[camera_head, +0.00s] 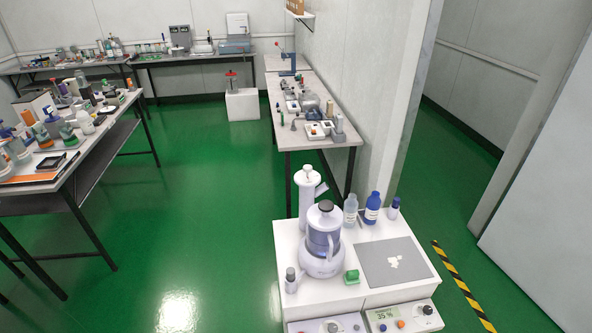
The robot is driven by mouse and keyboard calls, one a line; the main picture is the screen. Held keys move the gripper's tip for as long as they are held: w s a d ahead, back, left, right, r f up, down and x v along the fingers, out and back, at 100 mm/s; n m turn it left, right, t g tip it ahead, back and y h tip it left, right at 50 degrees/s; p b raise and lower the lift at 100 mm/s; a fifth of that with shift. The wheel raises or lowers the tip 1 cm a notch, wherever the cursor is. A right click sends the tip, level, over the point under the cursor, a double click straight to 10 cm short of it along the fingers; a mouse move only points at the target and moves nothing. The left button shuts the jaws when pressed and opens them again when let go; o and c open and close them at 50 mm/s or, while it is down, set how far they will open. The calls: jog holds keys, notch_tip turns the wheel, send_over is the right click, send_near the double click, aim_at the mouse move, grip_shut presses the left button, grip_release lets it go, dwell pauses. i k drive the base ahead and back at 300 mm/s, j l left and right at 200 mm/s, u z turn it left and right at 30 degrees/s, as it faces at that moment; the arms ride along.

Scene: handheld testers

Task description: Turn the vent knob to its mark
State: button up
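I cannot tell which part is the vent knob, and I can make out no mark for it. A white jar-like device (323,262) with a bluish clear vessel stands on a white cabinet (294,243) and has a dark knob (325,206) on its lid. On the cabinet's lower front, one panel (380,314) has a display reading 35 %, a black knob (427,310) and an orange knob (400,323). The panel to its left has another knob (332,327), cut by the picture's lower edge. My gripper is not in view.
A white column (306,200), bottles (372,207), a green-topped item (352,276) and a grey mat (375,262) with pale pieces share the cabinet top. Cluttered benches stand at the left (88,150) and behind (290,135). Green floor (195,200) lies open between them.

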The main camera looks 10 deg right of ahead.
aim_at(307, 168)
jog(key=i+z, duration=0.15)
jog(key=i, duration=0.4)
jog(key=i+j+z, duration=0.1)
jog(key=i, duration=0.45)
jog(key=i+j+z, duration=0.15)
jog(key=i, duration=0.35)
